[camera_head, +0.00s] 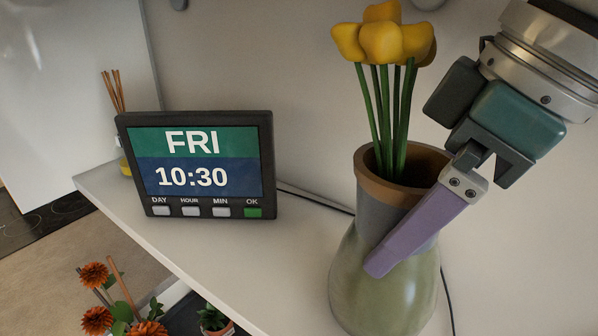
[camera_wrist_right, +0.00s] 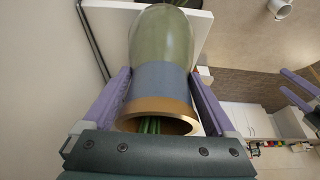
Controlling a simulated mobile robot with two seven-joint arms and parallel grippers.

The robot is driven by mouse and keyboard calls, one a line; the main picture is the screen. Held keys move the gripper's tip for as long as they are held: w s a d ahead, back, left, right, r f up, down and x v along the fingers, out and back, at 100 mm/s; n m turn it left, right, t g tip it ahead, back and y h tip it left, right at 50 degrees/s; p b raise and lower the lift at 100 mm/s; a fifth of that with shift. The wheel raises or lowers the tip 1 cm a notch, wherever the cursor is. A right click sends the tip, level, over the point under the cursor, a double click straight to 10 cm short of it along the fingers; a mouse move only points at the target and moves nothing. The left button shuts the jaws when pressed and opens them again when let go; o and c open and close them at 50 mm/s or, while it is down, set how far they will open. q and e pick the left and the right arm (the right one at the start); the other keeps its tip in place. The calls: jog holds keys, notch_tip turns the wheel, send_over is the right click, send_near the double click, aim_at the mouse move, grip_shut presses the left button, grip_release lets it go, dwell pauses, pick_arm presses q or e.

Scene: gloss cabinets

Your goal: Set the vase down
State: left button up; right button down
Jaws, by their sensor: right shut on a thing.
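The vase (camera_head: 385,285) has a green glossy body, a grey-blue neck and a brown rim, and holds yellow flowers (camera_head: 385,40) on green stems. It looks about upright. My right gripper (camera_head: 385,262) is shut on the vase's neck, with one purple finger showing on the near side. In the right wrist view the vase (camera_wrist_right: 160,45) sits between both purple fingers (camera_wrist_right: 160,85). The vase's base is cut off in the head view, so contact with the white shelf (camera_head: 285,265) cannot be told. Purple finger-like parts, probably my left gripper's (camera_wrist_right: 300,97), show at the right wrist view's edge.
A dark clock (camera_head: 195,165) reading FRI 10:30 stands on the shelf left of the vase. A reed diffuser (camera_head: 124,165) is behind it. A black cable (camera_head: 318,199) runs behind the vase. Orange flowers (camera_head: 95,275) and a small potted plant (camera_head: 213,318) are lower, beyond the shelf's front edge.

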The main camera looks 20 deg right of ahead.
aim_at(372, 210)
jog(key=w+a+b, duration=0.1)
jog(key=w+a, duration=0.1)
jog(key=shift+w+f+b, duration=0.25)
jog(key=shift+w+b, duration=0.05)
jog(key=shift+b, duration=0.05)
jog(key=shift+f, duration=0.1)
grip_release()
jog(key=shift+s, duration=0.1)
